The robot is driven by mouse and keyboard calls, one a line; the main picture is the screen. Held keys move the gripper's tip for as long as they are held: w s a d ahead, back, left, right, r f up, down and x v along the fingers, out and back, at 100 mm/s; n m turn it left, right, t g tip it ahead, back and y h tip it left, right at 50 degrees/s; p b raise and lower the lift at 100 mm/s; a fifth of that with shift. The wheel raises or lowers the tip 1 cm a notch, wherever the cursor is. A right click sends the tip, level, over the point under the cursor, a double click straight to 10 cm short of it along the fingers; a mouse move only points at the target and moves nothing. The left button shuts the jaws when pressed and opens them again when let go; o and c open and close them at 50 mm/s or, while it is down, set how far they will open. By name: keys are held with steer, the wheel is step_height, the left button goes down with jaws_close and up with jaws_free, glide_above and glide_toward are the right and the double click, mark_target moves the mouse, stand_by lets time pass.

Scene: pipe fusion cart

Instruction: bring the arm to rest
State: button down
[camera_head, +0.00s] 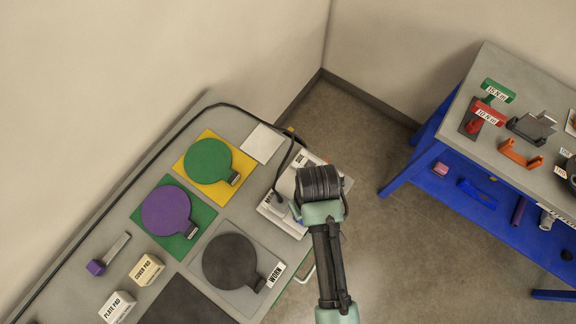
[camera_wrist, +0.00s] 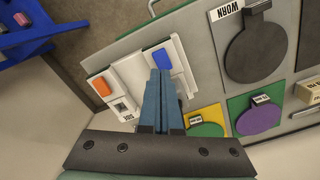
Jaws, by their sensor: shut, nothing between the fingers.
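My gripper shows in the wrist view (camera_wrist: 162,98), its two blue-grey fingers together with nothing between them. Behind the fingers in that view is a white device (camera_wrist: 135,82) with an orange and a blue patch. In the head view my arm reaches in from the bottom edge, and its dark wrist end is over the right end of the grey cart top (camera_head: 209,277). The wrist partly covers the white device (camera_head: 272,206). The fingers are hidden in the head view. I cannot tell how far the fingertips are from the device.
On the cart lie a green disc (camera_head: 208,160), a purple disc (camera_head: 166,210), a dark disc (camera_head: 230,262) by a WORN label, and two labelled pads (camera_head: 146,270). A blue-framed bench (camera_head: 454,133) with coloured brackets stands at the right. Bare floor (camera_head: 372,165) lies between them.

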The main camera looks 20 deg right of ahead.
stand_by(0.3)
steer(key=w+a+r+t+b, duration=0.2)
steer(key=w+r+t, duration=0.1)
steer(key=w, duration=0.4)
steer(key=w+a+r+t+b, duration=0.2)
steer(key=w+r, duration=0.1)
steer(key=w, duration=0.3)
steer(key=w+a+r+m+t+b, duration=0.1)
steer(key=w+a+r+t+b, duration=0.1)
steer(key=w+r+t, duration=0.45)
steer(key=w+a+r+t+b, duration=0.1)
steer(key=w+r, duration=0.3)
steer(key=r, duration=0.6)
step_height(320, 180, up, 19)
steer(key=t+b, duration=0.3)
steer(key=t, duration=0.4)
steer(key=s+a+r+t+b, duration=0.1)
steer(key=s+r+t, duration=0.3)
steer(key=r, duration=0.5)
steer(key=s+a+r+t+b, duration=0.1)
steer(key=s+r+t, duration=0.3)
steer(key=s+r, duration=0.4)
steer(key=shift+s+a+r+m+b, duration=0.25)
steer(key=shift+s+r+m+b, duration=0.05)
steer(key=shift+r+b, duration=0.45)
